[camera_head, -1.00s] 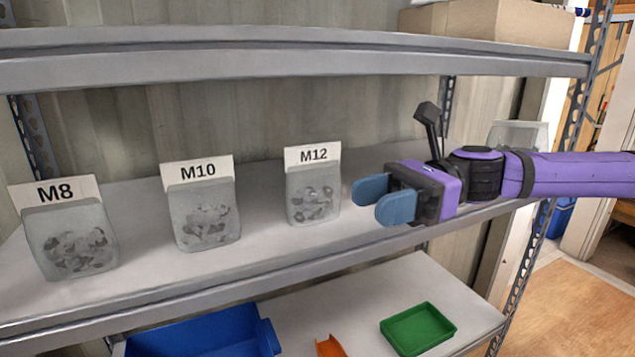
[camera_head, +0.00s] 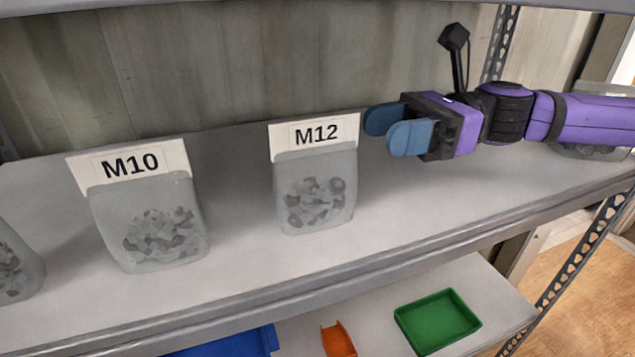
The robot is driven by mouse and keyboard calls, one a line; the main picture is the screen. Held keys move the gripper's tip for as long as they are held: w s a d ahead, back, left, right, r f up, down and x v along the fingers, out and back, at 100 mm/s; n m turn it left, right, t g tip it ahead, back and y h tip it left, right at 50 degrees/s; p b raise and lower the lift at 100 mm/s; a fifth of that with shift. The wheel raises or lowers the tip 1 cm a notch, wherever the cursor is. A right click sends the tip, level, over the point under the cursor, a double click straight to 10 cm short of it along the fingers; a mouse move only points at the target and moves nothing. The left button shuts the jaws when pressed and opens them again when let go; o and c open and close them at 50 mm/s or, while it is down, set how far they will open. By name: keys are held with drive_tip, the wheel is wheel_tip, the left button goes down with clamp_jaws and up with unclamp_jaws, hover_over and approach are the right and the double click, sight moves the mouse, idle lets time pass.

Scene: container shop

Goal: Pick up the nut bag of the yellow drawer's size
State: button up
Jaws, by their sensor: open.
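A clear nut bag labelled M12 (camera_head: 315,190) stands on the shelf near the middle of the view. A nut bag labelled M10 (camera_head: 150,222) stands to its left. Part of another nut bag (camera_head: 14,265) shows at the left edge, its label out of view. My gripper (camera_head: 397,128) is open and empty, with blue fingers pointing left, up and to the right of the M12 bag and apart from it. No yellow drawer is in view, so its size cannot be read.
The metal shelf (camera_head: 240,265) has a raised front lip. A clear container (camera_head: 590,150) stands behind my arm at the right. On the lower shelf are a green tray (camera_head: 437,320), an orange bin (camera_head: 338,340) and a blue bin (camera_head: 225,343).

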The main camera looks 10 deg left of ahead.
sight(327, 142)
drive_tip(key=shift+x, duration=4.05)
drive_tip(key=shift+w+a+f, duration=0.1)
drive_tip(key=shift+w, duration=0.05)
clamp_jaws()
